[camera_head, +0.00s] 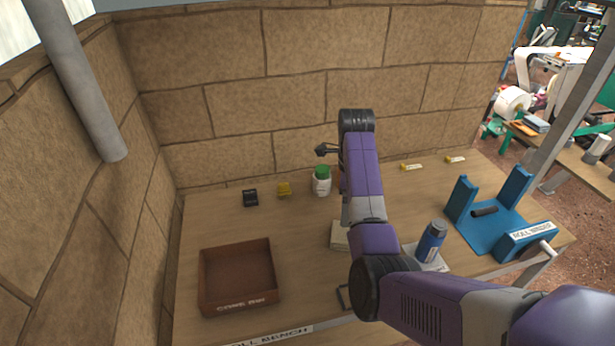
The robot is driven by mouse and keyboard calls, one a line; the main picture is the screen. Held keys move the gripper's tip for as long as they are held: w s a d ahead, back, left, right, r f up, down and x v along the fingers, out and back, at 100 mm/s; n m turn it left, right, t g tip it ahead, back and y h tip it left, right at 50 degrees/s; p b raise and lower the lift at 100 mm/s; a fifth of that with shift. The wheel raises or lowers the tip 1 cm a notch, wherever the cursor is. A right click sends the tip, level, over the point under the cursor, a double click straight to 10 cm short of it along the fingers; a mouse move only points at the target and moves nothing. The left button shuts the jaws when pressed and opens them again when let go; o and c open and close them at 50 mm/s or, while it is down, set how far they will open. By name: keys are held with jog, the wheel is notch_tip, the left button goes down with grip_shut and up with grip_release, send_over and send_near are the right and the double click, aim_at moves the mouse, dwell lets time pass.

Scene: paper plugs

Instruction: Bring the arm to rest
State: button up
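My purple and black arm rises over the wooden bench (215,225) from the lower right. My gripper (321,151) is small and dark at the arm's far end, pointing left. It appears above the white jar with a green lid (322,187) in the picture, apart from it. No object shows in the gripper, but the fingers are too small to tell open from shut. My arm hides part of the bench's middle.
A brown core bin (280,283) stands front left. A black item (250,198) and a yellow item (284,189) sit behind it. A blue bottle (431,242) stands right of my arm. A blue roll winder (525,240) occupies the right. Brick walls (230,50) enclose back and left.

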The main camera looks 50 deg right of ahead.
jog(key=w+d+r+n+t+h, duration=0.4)
jog(key=w+d+n+t+h, duration=0.15)
jog(key=w+d+n, duration=0.2)
jog(key=s+a+n+t+b, duration=0.1)
jog(key=s+a+n+t, duration=0.25)
jog(key=a+n, duration=0.4)
jog(key=s+a+r+n+t, duration=0.1)
jog(key=s+a+n+t, duration=0.25)
jog(key=a, duration=0.65)
jog(key=s+a+n+t+b, duration=0.1)
jog(key=s+a+n+t, duration=0.2)
jog(key=s+a+n, duration=0.45)
jog(key=s+a+n+y+b, duration=0.1)
jog(key=s+a+n+y, duration=0.2)
jog(key=s+a, duration=1.5)
jog(key=shift+s+r+n+g+y, duration=0.2)
jog(key=shift+s+n+g+y, duration=0.2)
jog(key=shift+s+y, duration=0.8)
